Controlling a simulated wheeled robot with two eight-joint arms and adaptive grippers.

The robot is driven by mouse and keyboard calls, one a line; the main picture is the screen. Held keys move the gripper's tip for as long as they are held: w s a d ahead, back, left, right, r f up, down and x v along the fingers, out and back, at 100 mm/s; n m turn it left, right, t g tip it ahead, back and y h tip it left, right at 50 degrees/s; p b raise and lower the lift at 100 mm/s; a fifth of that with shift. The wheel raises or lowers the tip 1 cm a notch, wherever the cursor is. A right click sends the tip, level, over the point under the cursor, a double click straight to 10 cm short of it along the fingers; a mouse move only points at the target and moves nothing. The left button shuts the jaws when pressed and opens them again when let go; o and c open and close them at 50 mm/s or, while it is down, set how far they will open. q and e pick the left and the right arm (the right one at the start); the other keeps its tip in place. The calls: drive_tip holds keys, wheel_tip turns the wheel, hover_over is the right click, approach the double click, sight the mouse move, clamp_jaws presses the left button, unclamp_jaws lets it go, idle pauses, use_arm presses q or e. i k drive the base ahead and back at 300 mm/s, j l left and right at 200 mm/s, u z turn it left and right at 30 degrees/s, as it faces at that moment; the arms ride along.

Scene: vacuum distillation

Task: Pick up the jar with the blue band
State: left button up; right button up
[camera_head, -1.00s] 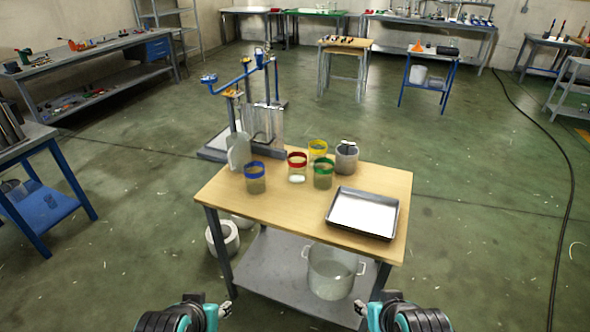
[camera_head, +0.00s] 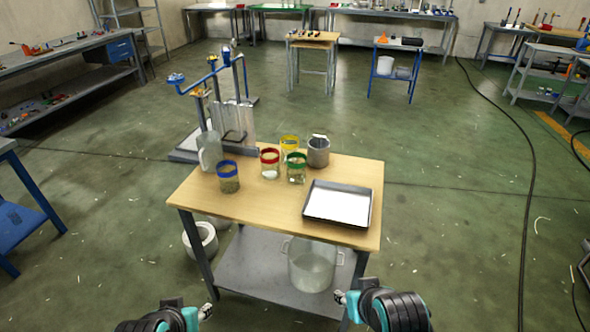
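The jar with the blue band (camera_head: 228,178) stands upright on the wooden table top (camera_head: 255,209), near its left side. It is clear glass with pale brownish contents. My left gripper (camera_head: 208,309) is low at the bottom of the view, in front of the table and well apart from the jar. My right gripper (camera_head: 341,297) is also low in front of the table, to the right. Both grippers are small and seen at an angle, so their finger opening is unclear. Nothing shows held in either one.
Right of the blue-banded jar stand a red-banded jar (camera_head: 270,164), a green-banded jar (camera_head: 296,168), a yellow-banded jar (camera_head: 289,145) and a grey container (camera_head: 318,152). A metal tray (camera_head: 309,206) lies at the right.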

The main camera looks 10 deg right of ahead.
sight(227, 168)
drive_tip(key=i+j, duration=0.25)
drive_tip(key=j, duration=0.2)
drive_tip(key=i+j+z, duration=0.3)
drive_tip(key=j+z, duration=0.35)
drive_tip(key=i+j+z, duration=0.15)
drive_tip(key=j+z, duration=0.15)
drive_tip(key=j, duration=0.15)
